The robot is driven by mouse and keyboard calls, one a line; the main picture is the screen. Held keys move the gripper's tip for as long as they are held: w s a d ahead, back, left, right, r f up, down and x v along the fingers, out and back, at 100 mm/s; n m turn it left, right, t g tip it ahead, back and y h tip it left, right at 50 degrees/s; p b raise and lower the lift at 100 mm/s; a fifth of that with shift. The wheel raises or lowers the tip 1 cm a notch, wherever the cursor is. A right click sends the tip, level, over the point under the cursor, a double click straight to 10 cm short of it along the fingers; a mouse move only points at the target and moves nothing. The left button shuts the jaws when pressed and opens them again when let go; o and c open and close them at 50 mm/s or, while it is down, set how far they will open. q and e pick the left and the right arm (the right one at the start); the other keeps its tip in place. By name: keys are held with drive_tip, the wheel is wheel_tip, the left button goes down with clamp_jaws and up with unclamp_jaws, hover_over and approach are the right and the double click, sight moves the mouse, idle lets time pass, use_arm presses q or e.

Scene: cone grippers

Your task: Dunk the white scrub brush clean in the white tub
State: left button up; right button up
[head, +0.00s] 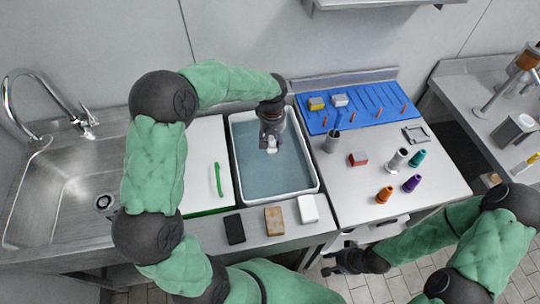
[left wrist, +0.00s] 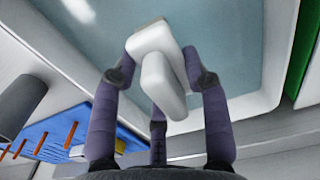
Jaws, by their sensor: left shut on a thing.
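The white tub (head: 280,198) stands on the counter and holds blue-grey water. My left gripper (head: 270,139) reaches down over the tub and is shut on the white scrub brush (head: 271,147). In the left wrist view the brush (left wrist: 162,72) shows as two white blocky parts between the fingers, with the water behind it. I cannot tell whether the brush touches the water. My right gripper (head: 338,262) is empty, low in front of the counter, and its fingers look spread.
Left of the tub are a white board with a green handle (head: 218,180) and a sink (head: 60,195). Dark, tan and white blocks (head: 274,221) lie in front.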

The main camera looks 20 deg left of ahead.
use_arm(q)
drive_tip(key=shift+r+p, duration=1.3)
drive_tip(key=shift+r, duration=0.75)
drive_tip(key=shift+r+p, duration=1.4)
drive_tip(key=shift+r, duration=0.6)
